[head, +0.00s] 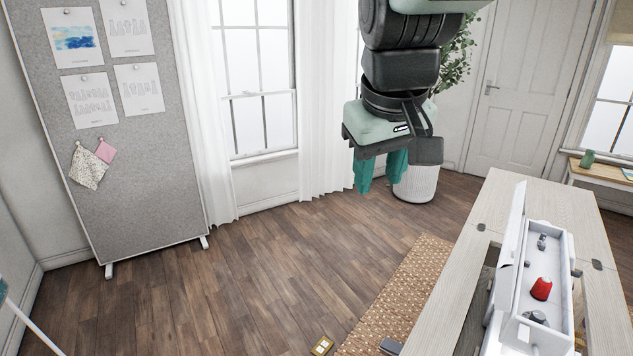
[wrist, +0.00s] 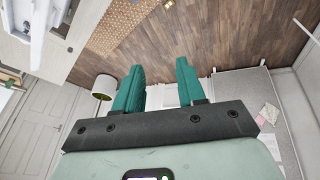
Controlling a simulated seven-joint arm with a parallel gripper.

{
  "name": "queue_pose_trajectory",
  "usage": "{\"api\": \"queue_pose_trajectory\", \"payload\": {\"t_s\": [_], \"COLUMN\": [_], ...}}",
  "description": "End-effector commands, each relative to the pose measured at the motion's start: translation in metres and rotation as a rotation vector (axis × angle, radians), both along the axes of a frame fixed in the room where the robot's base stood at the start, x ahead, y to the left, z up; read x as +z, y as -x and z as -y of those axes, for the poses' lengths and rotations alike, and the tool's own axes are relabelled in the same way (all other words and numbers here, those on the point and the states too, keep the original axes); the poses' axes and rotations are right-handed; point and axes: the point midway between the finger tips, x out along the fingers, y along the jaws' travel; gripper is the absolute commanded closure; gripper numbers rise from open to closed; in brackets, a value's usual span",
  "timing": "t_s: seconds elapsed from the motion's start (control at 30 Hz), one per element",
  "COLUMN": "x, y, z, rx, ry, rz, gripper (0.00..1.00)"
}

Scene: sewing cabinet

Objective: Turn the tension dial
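My gripper (head: 379,178) hangs in the air in the head view, left of the cabinet and well apart from it. Its two teal fingers are spread with nothing between them, as the wrist view (wrist: 160,75) also shows. A white sewing machine (head: 560,262) sits in the pale wooden cabinet (head: 520,195) at the lower right of the head view. I cannot tell which part is the tension dial. Part of the white machine shows at the top left of the wrist view (wrist: 36,22).
A woven rug (head: 395,305) lies left of the cabinet. A grey pinboard (head: 130,200) stands at the left. A small yellowish object (head: 322,346) is at the bottom edge. The wooden floor (head: 240,285) between is clear.

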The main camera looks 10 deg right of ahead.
Motion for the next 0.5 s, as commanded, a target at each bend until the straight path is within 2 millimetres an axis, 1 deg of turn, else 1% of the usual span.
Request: {"api": "queue_pose_trajectory", "payload": {"t_s": [0.03, 0.17, 0.27, 0.3, 0.37, 0.4, 0.47, 0.5], "x": [-0.005, -0.021, -0.039, -0.048, -0.065, -0.079, -0.102, -0.118], "y": [-0.011, -0.033, -0.046, -0.050, -0.053, -0.052, -0.045, -0.037], "z": [0.017, 0.066, 0.115, 0.138, 0.179, 0.209, 0.256, 0.286], "rx": [-0.066, -0.268, -0.445, -0.526, -0.661, -0.761, -0.916, -1.015], "ry": [-0.004, -0.027, -0.051, -0.062, -0.083, -0.099, -0.126, -0.143], "rz": [-0.016, -0.047, -0.071, -0.081, -0.099, -0.109, -0.124, -0.132], "gripper": [0.60, 0.60, 0.60, 0.60, 0.60, 0.60, 0.60, 0.60]}}
